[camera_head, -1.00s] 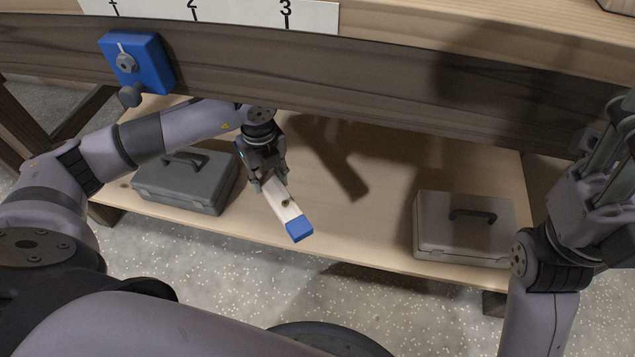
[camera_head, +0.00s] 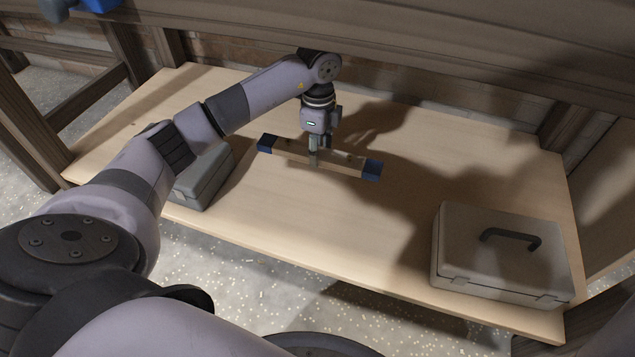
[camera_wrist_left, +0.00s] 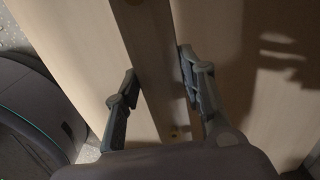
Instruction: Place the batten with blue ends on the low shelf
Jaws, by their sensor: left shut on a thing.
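The batten (camera_head: 341,160) is a light wooden bar with blue ends and small dark knots or screws on it. It lies level, crosswise over the low shelf (camera_head: 300,215). My left gripper (camera_head: 313,160) points down and is shut on the batten near its middle. In the left wrist view the batten (camera_wrist_left: 143,55) runs between the two fingers of my left gripper (camera_wrist_left: 158,90). I cannot tell whether the batten touches the shelf or hangs just above it. My right gripper is out of view.
A grey toolbox (camera_head: 205,178) stands on the shelf at left, partly behind my arm. A pale case with a dark handle (camera_head: 500,255) stands at the front right. The workbench's dark beam (camera_head: 400,45) passes above the shelf. Bare shelf lies between the boxes.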

